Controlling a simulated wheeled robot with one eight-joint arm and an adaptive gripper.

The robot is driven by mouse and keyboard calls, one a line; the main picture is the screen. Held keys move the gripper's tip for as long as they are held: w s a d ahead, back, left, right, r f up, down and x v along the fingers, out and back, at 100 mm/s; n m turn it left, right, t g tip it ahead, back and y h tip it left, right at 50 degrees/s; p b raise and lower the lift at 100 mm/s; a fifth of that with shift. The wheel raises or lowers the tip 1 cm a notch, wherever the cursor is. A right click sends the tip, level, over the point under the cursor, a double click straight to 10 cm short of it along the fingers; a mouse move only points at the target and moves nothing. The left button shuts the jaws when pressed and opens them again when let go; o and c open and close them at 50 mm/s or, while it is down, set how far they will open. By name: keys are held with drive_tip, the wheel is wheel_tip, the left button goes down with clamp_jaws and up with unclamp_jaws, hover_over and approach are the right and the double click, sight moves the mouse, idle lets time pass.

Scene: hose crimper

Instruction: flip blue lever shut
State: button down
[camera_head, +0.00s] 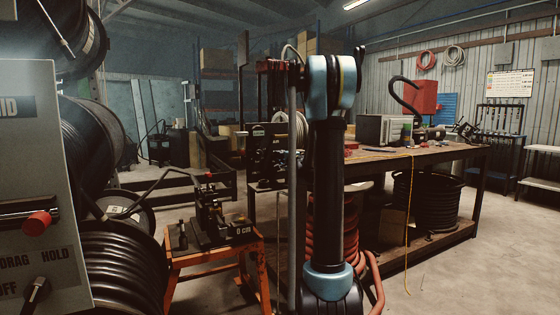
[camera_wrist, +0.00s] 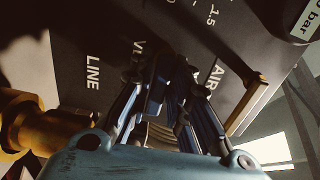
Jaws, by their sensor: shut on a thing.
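The blue lever (camera_wrist: 156,98) shows in the wrist view as a dark blue piece between the fingers, in front of a dark panel (camera_wrist: 85,50). My gripper (camera_wrist: 160,82) is shut on it, with a finger on each side. The fingers cover much of the lever, and the shade is deep, so its angle and pivot are hard to make out. In the head view my arm stands in front, and neither my gripper nor the lever can be made out.
The panel carries LINE and AIR lettering. A brass fitting (camera_wrist: 35,122) is close at left, and a brass-coloured bar (camera_wrist: 247,103) is at right. In the head view a workbench (camera_head: 440,156) stands right, an orange stand (camera_head: 212,259) left, and a grey control box (camera_head: 40,150) near left.

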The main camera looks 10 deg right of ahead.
drive_tip(key=shift+s+a+f, duration=0.1)
drive_tip(key=shift+a, duration=0.05)
drive_tip(key=c, duration=1.6)
unclamp_jaws()
drive_tip(key=v, duration=1.1)
drive_tip(key=shift+s+d, duration=0.25)
drive_tip(key=shift+s, duration=0.05)
